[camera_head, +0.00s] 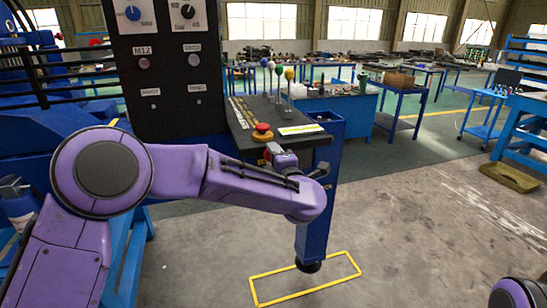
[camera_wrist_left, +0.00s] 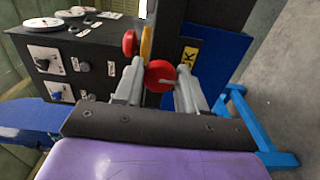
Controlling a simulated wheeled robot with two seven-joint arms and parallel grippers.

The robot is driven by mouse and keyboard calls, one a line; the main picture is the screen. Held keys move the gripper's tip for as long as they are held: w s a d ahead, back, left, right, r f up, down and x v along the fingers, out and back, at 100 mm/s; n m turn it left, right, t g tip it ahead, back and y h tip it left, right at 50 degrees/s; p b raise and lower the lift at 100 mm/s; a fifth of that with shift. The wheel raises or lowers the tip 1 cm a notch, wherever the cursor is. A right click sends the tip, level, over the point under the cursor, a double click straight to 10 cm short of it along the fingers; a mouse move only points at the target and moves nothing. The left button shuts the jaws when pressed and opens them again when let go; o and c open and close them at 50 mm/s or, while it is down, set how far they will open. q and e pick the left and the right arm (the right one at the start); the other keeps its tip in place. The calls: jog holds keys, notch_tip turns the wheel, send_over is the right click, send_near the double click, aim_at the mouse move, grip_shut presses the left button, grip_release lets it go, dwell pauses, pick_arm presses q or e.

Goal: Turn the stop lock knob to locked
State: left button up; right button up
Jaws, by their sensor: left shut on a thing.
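The black control console (camera_head: 245,110) has a red mushroom button on a yellow collar (camera_head: 262,131) at its front edge. This button also shows in the wrist view (camera_wrist_left: 130,43). Below it, a round red knob (camera_wrist_left: 160,74) with a pale mark sits between the fingers of my left gripper (camera_wrist_left: 160,88), which is shut on it. In the head view my left gripper (camera_head: 277,154) is at the console's front face, and the knob is mostly hidden there. I cannot tell the knob's lock position. My right gripper is out of view.
Several levers with coloured balls (camera_head: 279,72) rise from the console top behind the button. A tall black panel (camera_head: 165,60) with knobs stands at the left. A yellow rectangle (camera_head: 306,290) marks the floor. Open floor lies to the right.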

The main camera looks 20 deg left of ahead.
pick_arm(q)
jog(key=o, duration=1)
jog(key=shift+d, duration=0.1)
jog(key=b+v, duration=0.3)
jog(key=v, duration=0.7)
jog(key=shift+s+d, duration=0.2)
jog(key=shift+s, duration=0.05)
